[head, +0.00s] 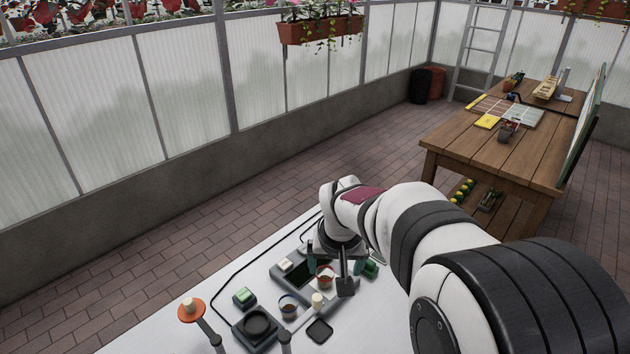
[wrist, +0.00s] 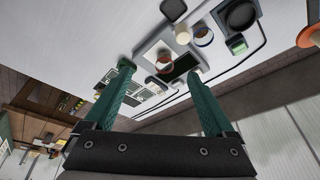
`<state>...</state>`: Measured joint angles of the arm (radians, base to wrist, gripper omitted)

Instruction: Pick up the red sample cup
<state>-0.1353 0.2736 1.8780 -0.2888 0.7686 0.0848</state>
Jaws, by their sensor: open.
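The red sample cup (head: 325,277) stands on the white table, with reddish contents and a pale rim. It also shows between my fingers in the wrist view (wrist: 164,63). My gripper (head: 335,268) is open, pointing down above the table close to the cup. Its two green fingers are spread wide in the wrist view (wrist: 160,72), with nothing held between them. Part of my gripper hides the table just right of the cup in the head view. I cannot tell the exact height of the fingertips above the cup.
A blue-banded cup (head: 288,307), a small cream cylinder (head: 318,300), a black square pad (head: 319,330), a black round device (head: 256,325) and a green-topped box (head: 244,297) stand nearby.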

